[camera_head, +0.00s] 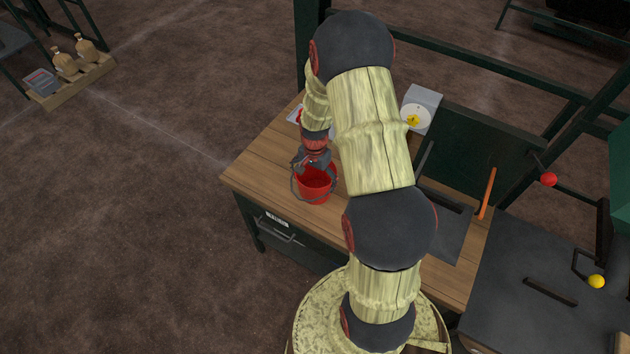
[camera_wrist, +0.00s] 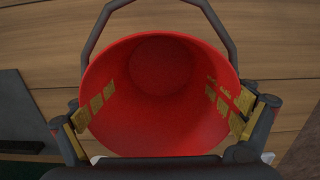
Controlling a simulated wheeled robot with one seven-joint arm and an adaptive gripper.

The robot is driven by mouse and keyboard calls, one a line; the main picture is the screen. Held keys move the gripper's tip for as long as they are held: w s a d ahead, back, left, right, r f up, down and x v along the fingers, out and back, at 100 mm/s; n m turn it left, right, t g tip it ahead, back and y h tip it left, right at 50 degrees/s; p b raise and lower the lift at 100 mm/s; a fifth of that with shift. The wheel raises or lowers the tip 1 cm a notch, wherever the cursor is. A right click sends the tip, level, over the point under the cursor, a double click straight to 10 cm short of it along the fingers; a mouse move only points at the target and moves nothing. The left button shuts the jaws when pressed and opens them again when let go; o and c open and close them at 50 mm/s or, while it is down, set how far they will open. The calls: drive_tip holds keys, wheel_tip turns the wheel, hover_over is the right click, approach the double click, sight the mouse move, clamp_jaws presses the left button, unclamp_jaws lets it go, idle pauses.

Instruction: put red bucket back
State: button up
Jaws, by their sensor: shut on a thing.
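The red bucket (camera_head: 315,188) is at the left part of the wooden table, upright, with its dark handle leaning to one side. In the wrist view the red bucket (camera_wrist: 160,95) fills the middle and looks empty inside. My gripper (camera_head: 312,163) is above the bucket at its far rim. In the wrist view my gripper (camera_wrist: 160,120) has its yellow-padded fingers on both sides of the bucket, shut on it. Wood shows behind the bucket; I cannot tell whether its base touches the table.
The wooden table (camera_head: 255,165) carries a white scale-like device (camera_head: 420,108) at the back and a dark plate (camera_head: 445,235) at the right. An orange bar (camera_head: 487,193) stands at the right edge. A dark bench (camera_head: 530,310) adjoins. Dark green frame beams rise behind the table.

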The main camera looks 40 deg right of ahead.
drive_tip(key=o, duration=1.5)
drive_tip(key=a+r+n+t+p, duration=0.1)
drive_tip(key=a+r, duration=0.1)
drive_tip(key=r, duration=0.8)
drive_tip(key=a+r+n+p, duration=0.1)
drive_tip(key=a+r, duration=0.1)
drive_tip(key=r, duration=0.8)
drive_tip(key=s+a+r+n+t, duration=0.2)
drive_tip(key=s+a+r+n, duration=0.25)
drive_tip(key=a+r, duration=0.5)
drive_tip(key=s+a+r+n+t, duration=0.2)
drive_tip(key=s+a+r+n, duration=0.5)
drive_tip(key=s+r, duration=0.3)
drive_tip(key=s+a, duration=0.1)
drive_tip(key=s, duration=0.1)
drive_tip(key=shift+s+a+n+t, duration=0.3)
drive_tip(key=shift+s+a+n, duration=0.05)
drive_tip(key=shift+s+a, duration=0.05)
